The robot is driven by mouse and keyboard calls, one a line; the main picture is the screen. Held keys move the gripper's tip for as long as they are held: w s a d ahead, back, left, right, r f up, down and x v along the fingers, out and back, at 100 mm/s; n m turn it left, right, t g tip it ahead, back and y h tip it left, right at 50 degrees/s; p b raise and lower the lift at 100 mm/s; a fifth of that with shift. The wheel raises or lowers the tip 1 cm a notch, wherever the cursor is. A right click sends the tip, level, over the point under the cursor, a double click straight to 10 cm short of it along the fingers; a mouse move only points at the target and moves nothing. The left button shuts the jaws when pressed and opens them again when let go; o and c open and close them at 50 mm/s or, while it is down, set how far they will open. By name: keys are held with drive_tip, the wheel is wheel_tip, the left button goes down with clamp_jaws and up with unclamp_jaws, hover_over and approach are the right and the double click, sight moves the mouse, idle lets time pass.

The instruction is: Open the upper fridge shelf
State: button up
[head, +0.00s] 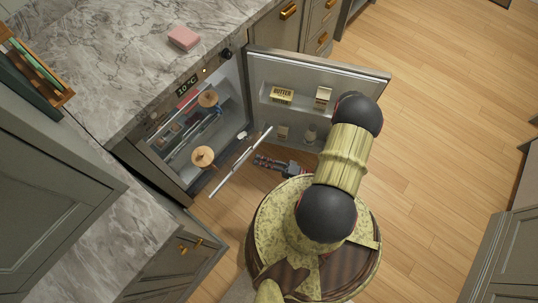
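The fridge (172,182) stands open under the counter, seen from above. A long pale bar (238,165), which looks like the front edge of a shelf, runs diagonally in front of the fridge opening. I cannot tell whether it belongs to the upper shelf. Two items with round tan tops (208,98) (203,157) are inside the fridge. My gripper (262,161) is low, just right of the bar, between it and the open door. It is small and dark, and its fingers are not clear enough to show whether they touch the bar or are open.
The open fridge door (352,83) extends to the right, with a butter pack (282,95) and other items in its racks. My arm is close to the door's free end. A pink block (184,38) lies on the marble counter (110,60). Wood floor (440,130) is clear on the right.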

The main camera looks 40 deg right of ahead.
drive_tip(key=shift+v, duration=2.1)
